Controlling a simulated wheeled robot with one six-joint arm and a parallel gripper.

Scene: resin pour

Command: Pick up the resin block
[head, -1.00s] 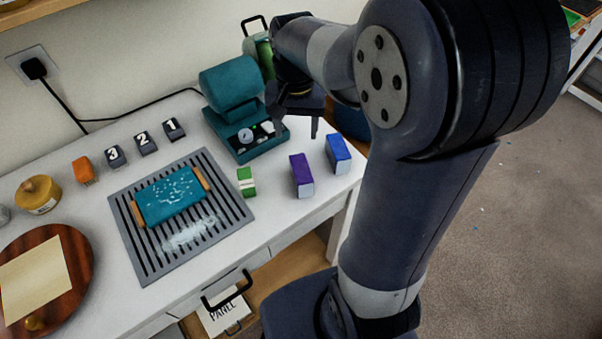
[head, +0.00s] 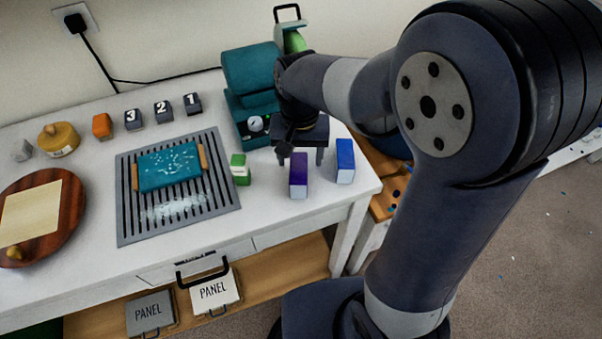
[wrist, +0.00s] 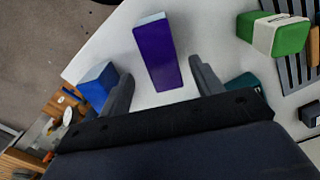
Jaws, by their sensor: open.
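No block carries a readable label, so I cannot tell by name which is the resin block. My gripper (head: 301,158) is open and empty, pointing down over the counter. A purple block (head: 299,181) with a pale end stands just below it. In the wrist view the purple block (wrist: 157,58) lies ahead, in line with the gap between my fingers (wrist: 160,72). A blue block (head: 345,160) stands to its right in the head view; in the wrist view this blue block (wrist: 97,84) is close beside the left finger. A green-and-white block (head: 240,170) stands left of the purple one.
A teal machine (head: 252,85) stands behind my gripper. A grooved grey tray (head: 130,232) holds a teal panel (head: 168,166) with wooden ends. An orange block (head: 102,126) and numbered dark blocks (head: 164,111) stand behind the tray. The counter's right edge is near the blue block.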

